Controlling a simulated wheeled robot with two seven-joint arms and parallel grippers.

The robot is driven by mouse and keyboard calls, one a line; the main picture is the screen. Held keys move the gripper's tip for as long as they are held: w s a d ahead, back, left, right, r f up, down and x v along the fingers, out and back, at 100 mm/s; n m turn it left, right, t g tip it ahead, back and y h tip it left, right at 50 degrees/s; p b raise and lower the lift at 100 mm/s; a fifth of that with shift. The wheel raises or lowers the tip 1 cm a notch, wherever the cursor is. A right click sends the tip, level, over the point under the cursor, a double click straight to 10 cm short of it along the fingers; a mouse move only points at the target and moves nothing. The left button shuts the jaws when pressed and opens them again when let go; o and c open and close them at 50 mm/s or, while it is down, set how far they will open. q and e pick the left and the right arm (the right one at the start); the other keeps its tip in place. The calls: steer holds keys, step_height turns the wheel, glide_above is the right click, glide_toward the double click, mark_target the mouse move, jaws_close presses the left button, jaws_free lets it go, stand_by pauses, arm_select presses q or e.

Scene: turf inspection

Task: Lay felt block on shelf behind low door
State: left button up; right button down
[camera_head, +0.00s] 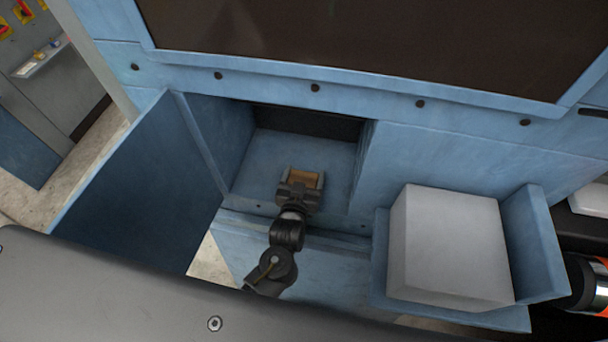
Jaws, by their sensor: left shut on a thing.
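The low door (140,195) of the blue cabinet stands open, swung out to the left. Behind it is an open compartment with a blue shelf (275,155). My left gripper (302,180) is inside the compartment opening, over the front part of the shelf. It is shut on a small tan-brown block, the felt block (303,177), between its fingers. The gripper hides part of the block, and I cannot tell whether the block touches the shelf. My right gripper is not in view.
A large pale grey box (452,245) sits in a blue tray (545,240) to the right of the compartment. A dark panel (380,40) is above. The shelf is clear around the gripper. A grey wall unit (60,90) stands at the far left.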

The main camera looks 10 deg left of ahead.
arm_select(q)
steer(key=shift+f, duration=0.2)
steer(key=o, duration=1)
steer(key=shift+s+f, duration=0.1)
steer(key=shift+s, duration=0.15)
steer(key=s+b, duration=0.3)
steer(key=s, duration=0.1)
steer(key=shift+s, duration=0.15)
steer(key=s, duration=0.2)
steer(key=s+r+b, duration=0.1)
steer(key=s, duration=0.3)
steer(key=shift+r, duration=0.35)
